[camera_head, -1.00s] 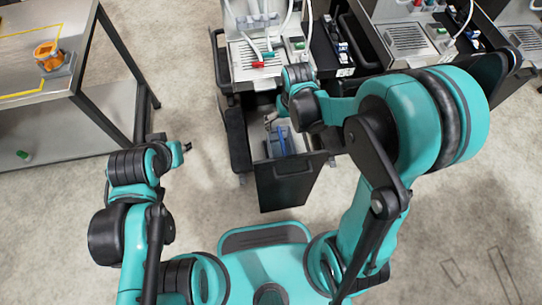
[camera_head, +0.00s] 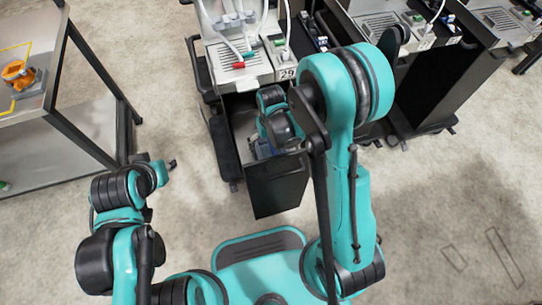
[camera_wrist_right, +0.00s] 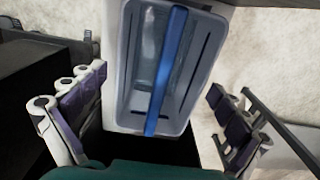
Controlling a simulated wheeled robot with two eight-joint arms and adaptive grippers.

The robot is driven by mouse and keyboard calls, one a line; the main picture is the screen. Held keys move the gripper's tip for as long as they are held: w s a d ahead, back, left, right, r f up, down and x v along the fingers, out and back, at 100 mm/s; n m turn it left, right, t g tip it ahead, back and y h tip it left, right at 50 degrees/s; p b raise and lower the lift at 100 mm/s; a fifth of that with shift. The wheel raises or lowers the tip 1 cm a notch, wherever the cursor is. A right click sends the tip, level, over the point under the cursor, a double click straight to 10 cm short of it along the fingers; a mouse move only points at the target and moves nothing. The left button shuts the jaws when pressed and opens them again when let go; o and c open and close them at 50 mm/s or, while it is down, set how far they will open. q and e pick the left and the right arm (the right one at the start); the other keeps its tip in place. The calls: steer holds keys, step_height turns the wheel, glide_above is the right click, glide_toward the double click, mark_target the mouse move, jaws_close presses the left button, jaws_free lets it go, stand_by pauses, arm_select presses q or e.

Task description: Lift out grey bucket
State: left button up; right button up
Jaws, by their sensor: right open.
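The grey bucket (camera_wrist_right: 124,75) with a blue bar handle (camera_wrist_right: 166,75) across its top shows in the right wrist view. It stands inside an open drawer with a black front (camera_head: 277,187); in the head view my right arm hides most of it. My right gripper (camera_wrist_right: 158,90) is open, with one finger on each side of the bucket and gaps on both sides; nothing is held. In the head view my right wrist is low over the drawer. My left gripper (camera_head: 170,163) is beside the drawer on the left, over bare floor, too small to judge.
A dispenser (camera_head: 238,62) with tubes stands directly above the drawer's back. More dispensers on black cabinets (camera_head: 440,85) stand to the right. A table (camera_head: 50,95) with an orange part (camera_head: 17,73) is at the left. The floor in front is clear.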

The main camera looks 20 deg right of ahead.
steer(key=shift+r, duration=0.1)
steer(key=c, duration=1.9)
steer(key=shift+r, duration=0.1)
step_height(320, 180, up, 10)
steer(key=p, duration=0.4)
steer(key=shift+p, duration=0.35)
